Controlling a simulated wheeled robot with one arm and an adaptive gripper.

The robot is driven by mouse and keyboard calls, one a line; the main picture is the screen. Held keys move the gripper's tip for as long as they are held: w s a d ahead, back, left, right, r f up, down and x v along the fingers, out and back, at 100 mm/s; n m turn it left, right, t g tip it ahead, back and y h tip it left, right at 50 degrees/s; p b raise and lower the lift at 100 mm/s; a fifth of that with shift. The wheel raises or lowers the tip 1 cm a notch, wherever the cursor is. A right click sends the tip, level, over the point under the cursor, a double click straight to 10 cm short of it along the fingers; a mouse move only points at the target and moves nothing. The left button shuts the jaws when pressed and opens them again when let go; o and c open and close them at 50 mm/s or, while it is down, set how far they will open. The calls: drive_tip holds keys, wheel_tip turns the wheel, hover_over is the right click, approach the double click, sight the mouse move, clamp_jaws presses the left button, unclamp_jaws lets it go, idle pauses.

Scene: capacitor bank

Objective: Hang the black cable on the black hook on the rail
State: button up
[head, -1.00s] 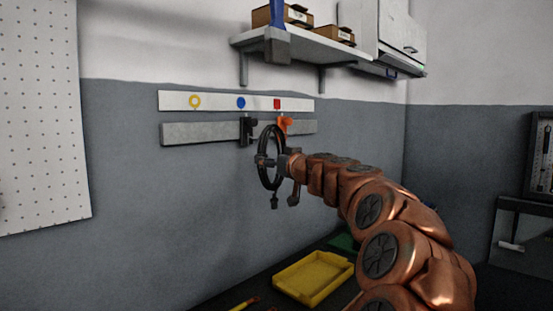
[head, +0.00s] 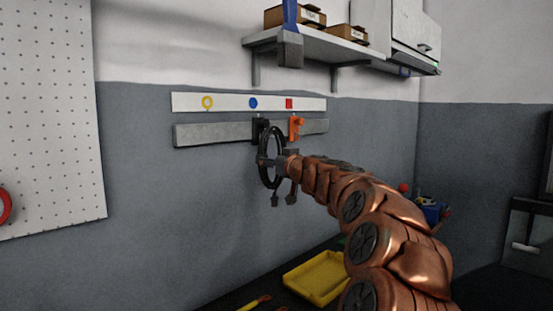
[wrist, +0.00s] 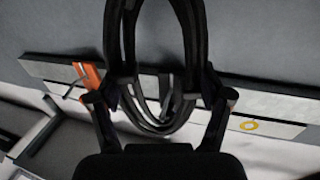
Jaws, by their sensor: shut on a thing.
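The black cable (head: 265,176) is a coiled loop with loose ends hanging below it. My gripper (head: 276,161) is shut on the coil and holds it upright in front of the rail (head: 205,134). The black hook (head: 258,126) is on the rail, and the top of the coil overlaps its lower part in the head view. I cannot tell whether they touch. In the wrist view the cable (wrist: 113,40) runs between the fingers of my gripper (wrist: 162,92). Dark parts behind the coil there are partly hidden, so the black hook is unclear.
An orange hook (head: 296,127) sits on the rail just right of the black one. A white strip (head: 228,102) with coloured marks is above. A shelf (head: 330,46) with boxes juts out higher up. A yellow tray (head: 318,278) lies below.

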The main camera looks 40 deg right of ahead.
drive_tip(key=shift+w, duration=0.65)
drive_tip(key=shift+w+f, duration=0.3)
drive_tip(key=shift+f, duration=0.05)
drive_tip(key=shift+c, duration=1)
drive_tip(key=shift+w+f+b, duration=0.25)
drive_tip(key=shift+f+b, duration=0.1)
drive_tip(key=shift+b, duration=0.4)
drive_tip(key=shift+w+f, duration=0.1)
drive_tip(key=shift+c, duration=0.6)
drive_tip(key=shift+a, duration=0.1)
drive_tip(key=shift+w+f, duration=0.1)
drive_tip(key=shift+f, duration=0.1)
drive_tip(key=o, duration=1.3)
drive_tip(key=shift+w, duration=0.25)
drive_tip(key=shift+o, duration=0.5)
drive_tip(key=shift+s+r, duration=0.2)
drive_tip(key=shift+r, duration=0.05)
